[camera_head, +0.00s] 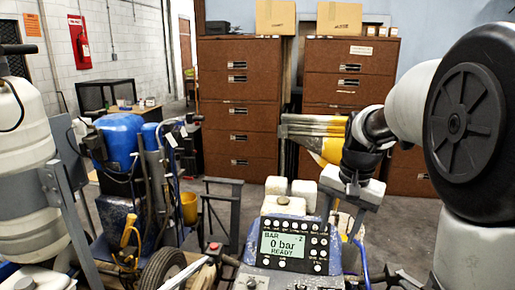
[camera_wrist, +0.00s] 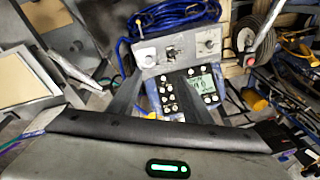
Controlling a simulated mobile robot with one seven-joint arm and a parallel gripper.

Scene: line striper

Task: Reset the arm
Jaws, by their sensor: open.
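My gripper (camera_head: 341,217) hangs at the right of centre in the head view, with its fingers pointing down and apart. It is open, and I see nothing held between the fingers. It is above and to the right of the line striper's control panel (camera_head: 286,244), whose screen reads "0 bar READY". In the wrist view, the gripper (camera_wrist: 168,105) spans the middle, with the panel (camera_wrist: 187,92) showing between and beyond the fingers. The exact gap between gripper and machine is hard to tell.
Brown filing cabinets (camera_head: 240,105) with cardboard boxes (camera_head: 275,17) stand behind. A blue machine (camera_head: 122,140) and a white tank (camera_head: 25,170) crowd the left. A yellow-ended brush (camera_head: 318,127) shows behind my wrist. A blue hose (camera_wrist: 165,15) lies coiled beyond the panel.

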